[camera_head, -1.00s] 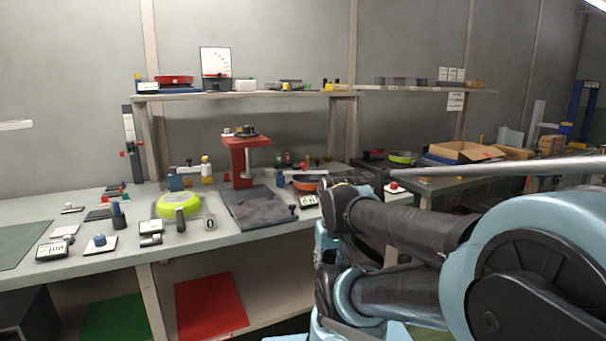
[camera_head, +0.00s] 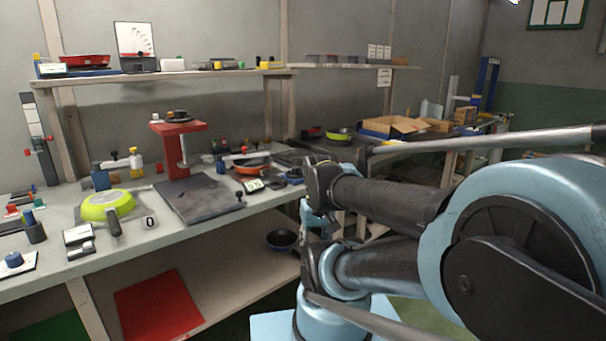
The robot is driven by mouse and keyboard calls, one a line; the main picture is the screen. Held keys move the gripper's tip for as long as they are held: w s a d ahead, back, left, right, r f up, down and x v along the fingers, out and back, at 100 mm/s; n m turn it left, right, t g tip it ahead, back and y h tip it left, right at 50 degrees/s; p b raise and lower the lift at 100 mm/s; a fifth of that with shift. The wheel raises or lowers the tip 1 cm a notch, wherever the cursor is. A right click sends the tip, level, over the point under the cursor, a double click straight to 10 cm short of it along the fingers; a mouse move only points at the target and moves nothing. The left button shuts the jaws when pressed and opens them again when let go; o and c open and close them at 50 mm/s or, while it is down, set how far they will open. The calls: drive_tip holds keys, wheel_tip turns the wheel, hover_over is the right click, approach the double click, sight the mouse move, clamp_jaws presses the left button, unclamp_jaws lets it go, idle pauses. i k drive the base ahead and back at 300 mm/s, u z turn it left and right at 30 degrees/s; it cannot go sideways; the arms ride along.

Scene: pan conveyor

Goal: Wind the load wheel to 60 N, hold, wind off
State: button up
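A red press-like stand (camera_head: 178,150) stands on the workbench at the left, with a dark round wheel-like part (camera_head: 179,116) on top. I cannot tell for sure that this part is the load wheel. A white dial gauge (camera_head: 134,38) with a needle and red marks stands on the shelf above; its reading is too small to make out. My arm fills the right side of the view, folded, with its links in front of the bench's right end. My gripper cannot be made out in this view.
The workbench (camera_head: 150,238) holds a green pan (camera_head: 108,203), a dark plate (camera_head: 200,200), an orange pan (camera_head: 252,167) and small devices. A red panel (camera_head: 158,305) and a dark pan (camera_head: 282,239) lie below. A second bench with an open cardboard box (camera_head: 394,125) stands behind my arm.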

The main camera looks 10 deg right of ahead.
sight(295, 172)
drive_tip(key=z, duration=0.8)
drive_tip(key=k, duration=1.1)
drive_tip(key=u, duration=0.6)
drive_tip(key=i, duration=1)
drive_tip(key=z, duration=0.05)
